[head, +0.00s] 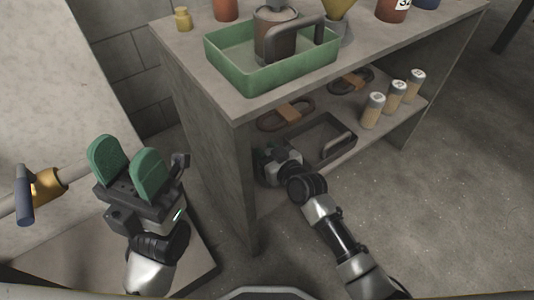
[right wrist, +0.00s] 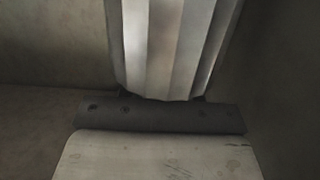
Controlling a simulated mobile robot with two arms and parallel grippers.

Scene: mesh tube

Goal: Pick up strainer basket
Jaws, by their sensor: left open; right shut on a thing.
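My right gripper (head: 268,165) reaches into the shelf space under the workbench, just left of a dark open tray with a handle (head: 322,138). Its fingertips are partly hidden by the bench's side panel. In the right wrist view a ribbed silvery piece (right wrist: 170,45) stands upright in front of the camera, above a dark bar with bolt heads. The right gripper is shut on this piece; I cannot tell whether it is the strainer basket. My left gripper (head: 126,163) is open and empty, its green pads apart, left of the bench.
Several pale cylinders (head: 373,110) stand on the lower shelf. A pipe with a brass fitting (head: 46,184) and a blue handle is at the far left. Open floor lies right.

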